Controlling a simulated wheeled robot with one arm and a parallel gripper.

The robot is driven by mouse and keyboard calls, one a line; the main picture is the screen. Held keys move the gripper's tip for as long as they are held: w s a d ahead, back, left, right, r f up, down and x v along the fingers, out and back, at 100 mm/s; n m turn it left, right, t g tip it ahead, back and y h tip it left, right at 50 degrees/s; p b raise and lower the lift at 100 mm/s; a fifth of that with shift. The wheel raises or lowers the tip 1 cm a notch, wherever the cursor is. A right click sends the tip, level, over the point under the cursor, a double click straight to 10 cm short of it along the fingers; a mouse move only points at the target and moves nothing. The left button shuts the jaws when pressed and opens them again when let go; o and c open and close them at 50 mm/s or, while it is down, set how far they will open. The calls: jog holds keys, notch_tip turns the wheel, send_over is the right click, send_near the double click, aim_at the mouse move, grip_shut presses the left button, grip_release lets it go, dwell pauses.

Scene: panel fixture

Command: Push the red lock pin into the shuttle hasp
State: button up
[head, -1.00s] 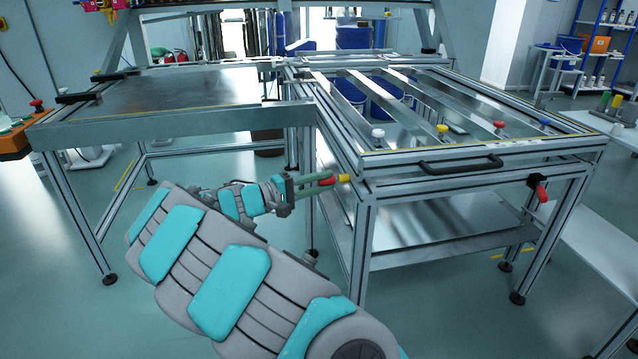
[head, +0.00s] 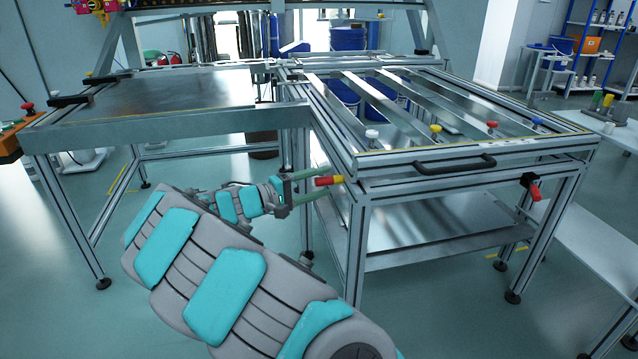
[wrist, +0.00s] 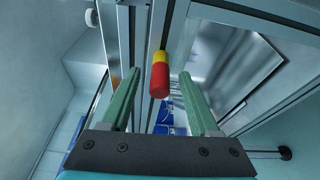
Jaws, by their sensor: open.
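The red lock pin (head: 323,182) sticks out from the front left corner of the table frame, with a yellow part (head: 339,180) at its frame end. In the wrist view the red pin (wrist: 159,80) and yellow part (wrist: 161,57) lie in line against the frame post. My gripper (head: 318,183) is open, with its green fingers on either side of the red pin. In the wrist view my gripper (wrist: 160,75) shows gaps between each finger and the pin. Whether the yellow part is the hasp, and how deep the pin sits, I cannot tell.
A black handle (head: 455,165) is on the frame's front rail. Another red-handled part (head: 534,188) hangs at the front right corner. White, yellow, red and blue knobs stand along the rail top. A lower metal shelf (head: 440,240) lies beneath.

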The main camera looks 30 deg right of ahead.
jog(key=a, duration=0.8)
jog(key=s+d+r+m+g+y+p, duration=0.2)
jog(key=s+d+y, duration=0.15)
jog(key=s, duration=0.75)
jog(key=s+d+r+m+g+y+p, duration=0.1)
jog(key=s+d+r+g+y+p, duration=0.3)
jog(key=s, duration=0.8)
jog(key=s+a+f+n+t+y+p, duration=0.2)
jog(key=s+a+f+y, duration=0.3)
jog(key=s+a+y, duration=0.5)
jog(key=s+a+t+p, duration=0.1)
jog(key=s+a, duration=0.5)
jog(key=a, duration=0.4)
jog(key=shift+s+t, duration=0.35)
jog(key=shift+t, duration=0.05)
jog(key=shift+f, duration=0.1)
